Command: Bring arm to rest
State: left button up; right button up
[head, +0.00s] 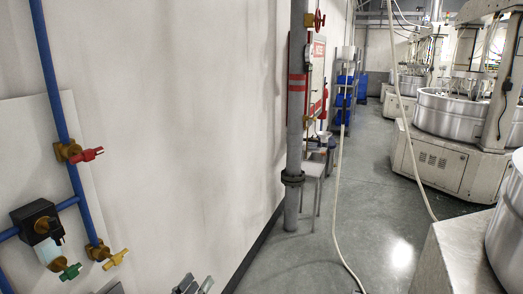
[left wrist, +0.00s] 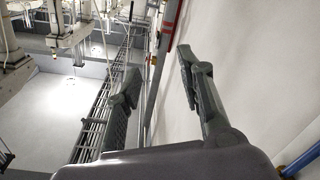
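My left gripper (head: 193,285) shows only as fingertips at the bottom edge of the head view, in front of the white wall. In the left wrist view my left gripper (left wrist: 158,72) has its two dark grey fingers spread well apart, with nothing between them. The grey pipe shows beyond the gap, apart from the fingers. The rest of the left arm is hidden below the head view. My right gripper is in neither view.
The white wall (head: 190,130) fills the left, with blue pipes (head: 57,90) and valves. A grey vertical pipe (head: 295,120) stands before a small table (head: 313,165). Lapping machines (head: 435,155) line the right. The grey floor (head: 365,200) between is mostly clear, with a hanging hose (head: 338,200).

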pick_arm(q)
jog(key=s+f+m+g+y, duration=0.1)
jog(key=s+f+m+g, duration=0.2)
jog(key=s+f+g, duration=0.7)
jog(key=s+a+f+g+y, duration=0.2)
jog(key=s+a+f, duration=0.15)
jog(key=s, duration=0.55)
jog(key=s+a+f+g+y, duration=0.1)
jog(key=s+a+f+y, duration=0.3)
jog(key=s, duration=0.6)
notch_tip(320, 180, down, 35)
jog(key=s+d+g+h+b, duration=0.1)
jog(key=s+d+g+b, duration=0.1)
jog(key=b, duration=0.6)
jog(key=s+a+f+b, duration=0.1)
jog(key=s+f+b, duration=0.2)
jog(key=s+f, duration=0.5)
jog(key=s+a+f+b, duration=0.2)
jog(key=s+f, duration=0.6)
jog(key=f, duration=0.6)
jog(key=shift+a+m+g+b, duration=0.15)
jog(key=shift+m+g+b, duration=0.2)
jog(key=shift+b, duration=0.25)
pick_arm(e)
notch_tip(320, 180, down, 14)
